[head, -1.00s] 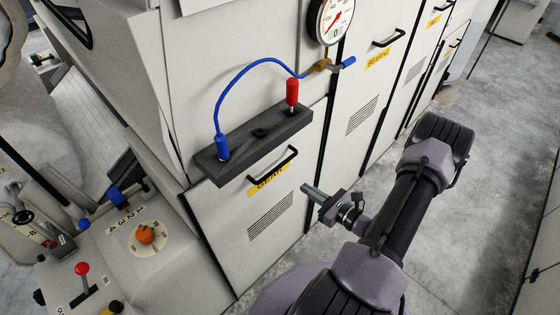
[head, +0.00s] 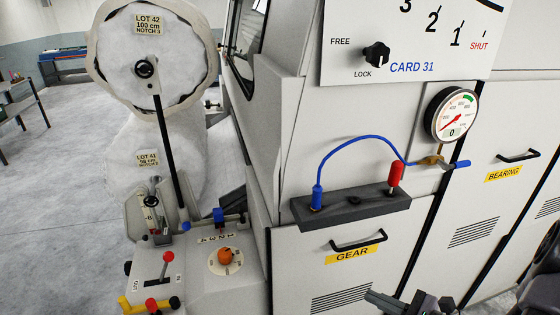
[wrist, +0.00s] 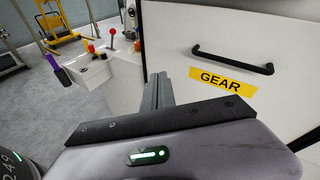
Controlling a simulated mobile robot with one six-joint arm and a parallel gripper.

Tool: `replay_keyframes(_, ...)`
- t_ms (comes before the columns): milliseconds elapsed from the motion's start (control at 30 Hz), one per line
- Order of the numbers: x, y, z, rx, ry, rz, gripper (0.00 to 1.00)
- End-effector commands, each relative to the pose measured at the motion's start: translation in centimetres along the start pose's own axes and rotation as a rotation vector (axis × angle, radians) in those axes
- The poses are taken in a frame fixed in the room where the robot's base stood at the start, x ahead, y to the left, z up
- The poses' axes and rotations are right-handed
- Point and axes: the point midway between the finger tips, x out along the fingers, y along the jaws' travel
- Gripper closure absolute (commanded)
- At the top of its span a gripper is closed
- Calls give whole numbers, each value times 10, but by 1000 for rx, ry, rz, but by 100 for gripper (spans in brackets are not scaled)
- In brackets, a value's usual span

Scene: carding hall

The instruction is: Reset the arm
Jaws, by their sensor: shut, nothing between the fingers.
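My gripper (head: 374,297) shows at the bottom edge of the head view, in front of the lower right of the cabinet door labelled GEAR (head: 336,279). Its fingers are shut with nothing between them. In the wrist view the shut fingers (wrist: 158,92) point away from the camera, left of the yellow GEAR label (wrist: 222,81) and the door's black handle (wrist: 232,58). No contact with the door is visible. Most of my arm lies outside the head view; a dark part of it shows at the right edge.
A pressure gauge (head: 452,114) reads near zero. A control console (head: 205,268) stands left. Open floor (head: 60,175) lies farther left.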

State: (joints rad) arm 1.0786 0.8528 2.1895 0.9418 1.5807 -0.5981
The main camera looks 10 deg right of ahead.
Motion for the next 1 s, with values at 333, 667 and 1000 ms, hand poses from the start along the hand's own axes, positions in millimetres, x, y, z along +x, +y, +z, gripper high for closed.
replay_keyframes(333, 47, 141, 92, -720, 208, 698, 100)
replay_keyframes(667, 6, 221, 120, -1759, 473, 850, 100)
replay_keyframes(1000, 0, 222, 128, -1888, 496, 802, 100)
